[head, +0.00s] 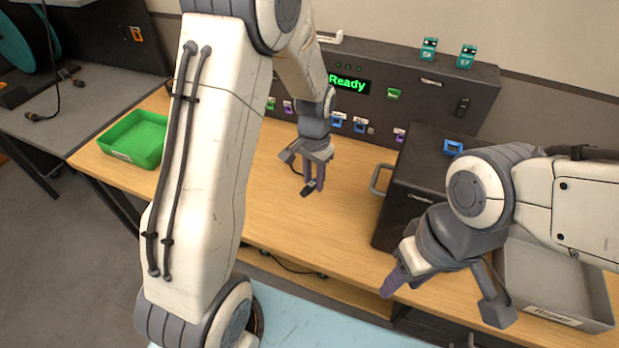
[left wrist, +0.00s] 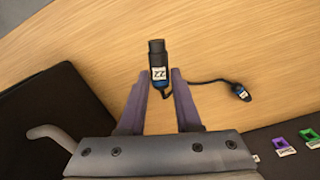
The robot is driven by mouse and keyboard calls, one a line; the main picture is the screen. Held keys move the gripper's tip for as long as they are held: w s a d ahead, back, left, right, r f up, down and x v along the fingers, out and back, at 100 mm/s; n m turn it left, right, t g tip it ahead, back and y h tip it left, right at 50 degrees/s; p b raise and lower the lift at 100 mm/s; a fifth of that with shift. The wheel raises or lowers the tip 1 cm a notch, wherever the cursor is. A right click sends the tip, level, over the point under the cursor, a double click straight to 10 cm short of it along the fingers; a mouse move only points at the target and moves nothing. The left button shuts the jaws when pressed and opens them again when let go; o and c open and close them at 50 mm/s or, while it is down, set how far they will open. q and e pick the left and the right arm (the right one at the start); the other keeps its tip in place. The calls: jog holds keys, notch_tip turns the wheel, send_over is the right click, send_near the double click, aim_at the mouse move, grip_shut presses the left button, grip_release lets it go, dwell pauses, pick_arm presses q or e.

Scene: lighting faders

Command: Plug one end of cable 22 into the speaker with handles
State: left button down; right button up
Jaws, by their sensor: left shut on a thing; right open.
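My left gripper (head: 310,185) is shut on a black plug of cable 22 (left wrist: 158,60), above the wooden table. The plug's label shows in the left wrist view between the fingertips. The cable's other end (left wrist: 240,92), also with a blue and white label, appears loose over the table. The black speaker with handles (head: 405,200) stands on the table to the right of my left gripper. A grey handle (head: 378,179) is on its left side and a blue socket (head: 453,147) on its top. My right gripper (head: 446,290) is open and empty in front of the speaker.
A dark panel (head: 420,85) with a green "Ready" display and several coloured sockets stands at the back. A green tray (head: 136,138) is at the left, a grey labelled bin (head: 560,270) at the right. The table's middle (head: 330,225) is clear.

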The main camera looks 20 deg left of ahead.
aim_at(316, 212)
pick_arm(q)
jog(key=m, duration=0.2)
jog(key=f+m+p, duration=0.1)
jog(key=m, duration=0.1)
jog(key=f+m, duration=0.1)
jog(key=m, duration=0.1)
jog(key=shift+s+d, duration=0.25)
jog(key=shift+d, duration=0.1)
jog(key=m, duration=0.1)
jog(key=f+m+p, duration=0.1)
jog(key=m, duration=0.2)
jog(key=shift+s+d+f+m, duration=0.2)
jog(key=shift+f+m, duration=0.1)
jog(key=shift+f, duration=0.1)
jog(key=shift+f+b, duration=1.95)
jog(key=shift+f, duration=0.5)
jog(key=c, duration=0.5)
grip_release()
